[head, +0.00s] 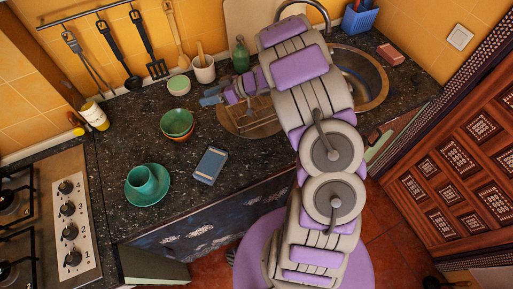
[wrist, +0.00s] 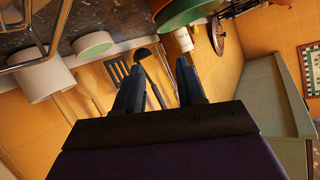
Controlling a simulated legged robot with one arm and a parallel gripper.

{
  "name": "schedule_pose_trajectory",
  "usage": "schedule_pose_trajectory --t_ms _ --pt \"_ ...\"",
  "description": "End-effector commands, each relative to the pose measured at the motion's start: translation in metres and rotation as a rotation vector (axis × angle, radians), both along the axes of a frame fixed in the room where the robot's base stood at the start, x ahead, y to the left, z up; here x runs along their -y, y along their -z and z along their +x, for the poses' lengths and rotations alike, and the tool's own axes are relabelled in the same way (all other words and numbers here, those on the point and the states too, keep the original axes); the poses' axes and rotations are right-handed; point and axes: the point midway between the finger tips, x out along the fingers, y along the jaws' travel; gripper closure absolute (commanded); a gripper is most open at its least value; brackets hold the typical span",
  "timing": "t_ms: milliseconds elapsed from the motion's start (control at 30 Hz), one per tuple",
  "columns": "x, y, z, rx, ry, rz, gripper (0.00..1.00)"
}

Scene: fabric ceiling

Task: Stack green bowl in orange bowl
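The green bowl (head: 177,121) sits in the orange bowl (head: 180,138) on the dark counter, left of my gripper. Only a strip of the orange bowl shows beneath the green one. In the wrist view, part of the green bowl (wrist: 182,12) shows at the top edge. My gripper (head: 207,96) points left above the counter, behind and to the right of the bowls and apart from them. In the wrist view, the two dark fingers (wrist: 158,72) stand apart with nothing between them.
A teal cup (head: 141,178) on a saucer (head: 147,199) and a blue box (head: 210,166) stand in front of the bowls. A green-topped container (head: 178,85) and a utensil pot (head: 203,69) stand behind. A wire rack (head: 262,130) and the sink (head: 376,98) lie right.

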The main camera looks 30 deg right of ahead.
Motion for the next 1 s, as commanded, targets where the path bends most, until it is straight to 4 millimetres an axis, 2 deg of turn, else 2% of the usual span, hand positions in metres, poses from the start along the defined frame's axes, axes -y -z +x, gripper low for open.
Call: schedule_pose_trajectory --t_ms 67,167,300,367,467,567,600,667,767,867,967,1000 --pt "0.008 -0.006 0.011 0.028 0.043 -0.052 0.61" --pt "0.030 -0.025 0.035 0.095 0.157 -0.177 0.61" --pt "0.080 -0.069 0.063 0.181 0.394 -0.402 0.61" --pt "0.104 -0.090 0.065 0.198 0.501 -0.491 0.61" --pt "0.139 -0.125 0.057 0.195 0.673 -0.616 0.61" --pt "0.167 -0.152 0.031 0.147 0.830 -0.714 0.61" --pt "0.176 -0.161 0.017 0.117 0.888 -0.747 0.61" --pt "0.186 -0.172 -0.008 0.059 0.964 -0.789 0.61" --pt "0.192 -0.180 -0.058 -0.071 1.064 -0.836 0.61" --pt "0.184 -0.179 -0.114 -0.229 1.118 -0.860 0.61" --pt "0.164 -0.171 -0.175 -0.410 1.122 -0.865 0.61" --pt "0.151 -0.166 -0.200 -0.485 1.106 -0.863 0.61"
